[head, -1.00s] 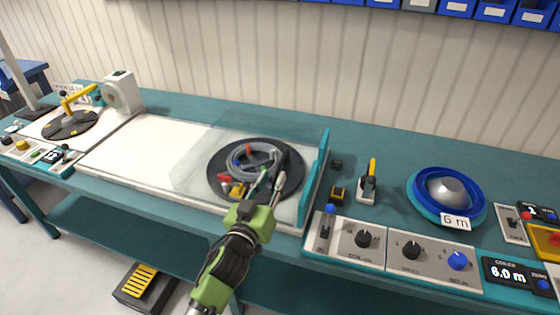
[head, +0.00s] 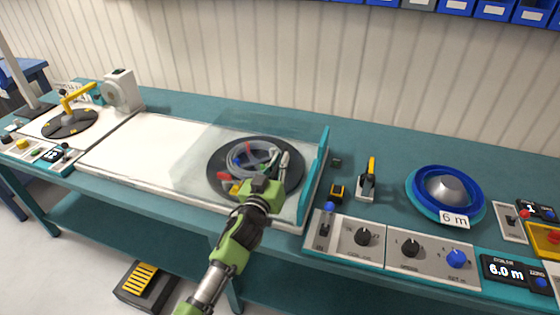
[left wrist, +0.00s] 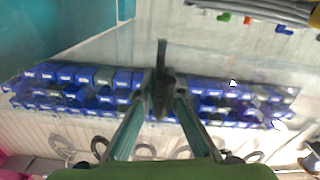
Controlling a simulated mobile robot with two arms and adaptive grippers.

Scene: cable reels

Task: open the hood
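The hood (head: 212,142) is a clear panel, down over a black turntable (head: 292,180) with a grey cable coil (head: 236,160) on it. A teal side wall (head: 318,168) stands at its right. My left gripper (head: 278,160) is in front of the hood, its fingers overlapping the coil in the head view. In the left wrist view its fingers (left wrist: 166,100) are apart, on either side of a dark upright piece (left wrist: 162,75) that looks like a handle. Contact with it cannot be told. My right gripper is not in view.
A control panel with knobs (head: 410,248) lies right of the hood. Behind it stand a lever switch (head: 367,182) and a blue reel (head: 445,190). A reel stand with a yellow arm (head: 75,98) is at the far left. The white board (head: 140,155) left of the hood is clear.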

